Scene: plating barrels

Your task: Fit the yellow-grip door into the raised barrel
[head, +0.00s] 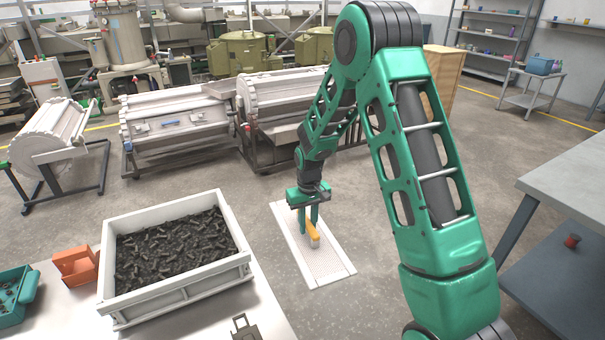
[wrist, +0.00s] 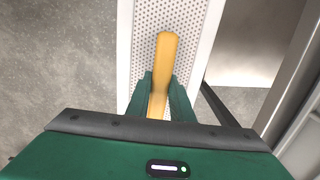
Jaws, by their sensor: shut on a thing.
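The door is a long white perforated panel (head: 325,265) with a yellow grip (head: 313,234) standing up from its middle. My gripper (head: 308,220) is shut on the yellow grip, with the panel below the fingers. In the wrist view the grip (wrist: 167,55) runs between my two green fingers (wrist: 160,95), over the perforated panel (wrist: 200,40). I cannot tell how far the panel is above the floor. Several pale barrels stand behind: one on a stand at left (head: 45,135), one in the middle (head: 175,118), one at right (head: 285,95) beyond my arm.
A white crate of dark parts (head: 180,295) stands on a pale table at front left, beside an orange bin (head: 75,265) and a teal bin (head: 12,300). A grey bench (head: 570,170) is at right. Open floor lies between the crate and the barrels.

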